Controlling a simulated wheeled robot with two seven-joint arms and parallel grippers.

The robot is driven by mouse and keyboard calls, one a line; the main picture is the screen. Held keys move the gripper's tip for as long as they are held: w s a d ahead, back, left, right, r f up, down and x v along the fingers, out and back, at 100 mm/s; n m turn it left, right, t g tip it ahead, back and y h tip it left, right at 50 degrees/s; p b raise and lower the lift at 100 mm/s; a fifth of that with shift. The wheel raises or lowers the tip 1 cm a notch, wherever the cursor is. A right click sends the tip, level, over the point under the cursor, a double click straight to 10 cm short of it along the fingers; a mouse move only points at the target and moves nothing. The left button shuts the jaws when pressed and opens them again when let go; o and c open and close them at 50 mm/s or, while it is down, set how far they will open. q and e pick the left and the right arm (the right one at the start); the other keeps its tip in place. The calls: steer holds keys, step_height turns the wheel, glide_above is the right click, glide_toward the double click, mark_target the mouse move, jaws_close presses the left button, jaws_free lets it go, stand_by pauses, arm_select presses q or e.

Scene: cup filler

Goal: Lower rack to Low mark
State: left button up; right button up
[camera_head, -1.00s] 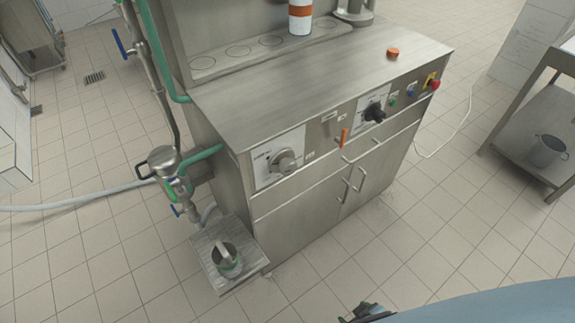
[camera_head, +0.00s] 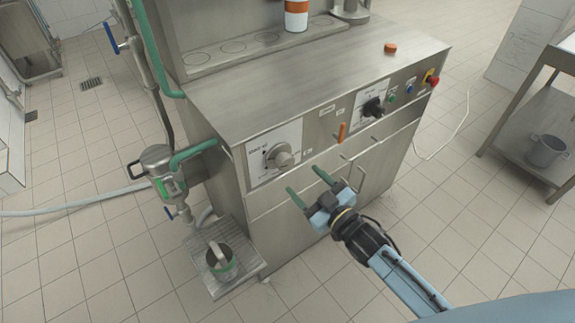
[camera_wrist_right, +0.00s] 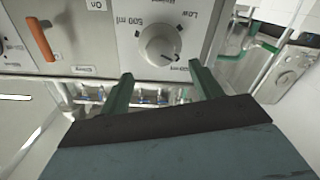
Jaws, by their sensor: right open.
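The grey round dial (camera_head: 280,155) sits on a white panel at the left of the steel cabinet's front. I cannot tell which part is the rack. My left gripper is out of view.
An orange lever (camera_head: 341,132) is right of the dial, then a black knob (camera_head: 374,107) and a red button (camera_head: 433,81). Door handles (camera_head: 361,178) lie close behind my right gripper. A cup (camera_head: 222,262) stands on the low left tray (camera_head: 246,281).

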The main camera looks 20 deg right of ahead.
mark_target(288, 166)
steer(key=x, duration=0.6)
steer(key=shift+w+b, duration=0.25)
steer(key=shift+b, duration=0.15)
steer(key=shift+w+a, duration=0.3)
steer(key=shift+w, duration=0.5)
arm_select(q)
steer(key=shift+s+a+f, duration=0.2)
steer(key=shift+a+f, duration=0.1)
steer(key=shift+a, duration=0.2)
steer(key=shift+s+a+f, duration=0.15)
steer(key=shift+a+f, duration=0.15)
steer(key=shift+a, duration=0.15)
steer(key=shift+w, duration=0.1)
arm_select(e)
steer(key=shift+c, duration=1)
steer(key=c, duration=0.7)
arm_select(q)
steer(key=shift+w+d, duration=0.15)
arm_select(e)
steer(key=shift+c, duration=0.2)
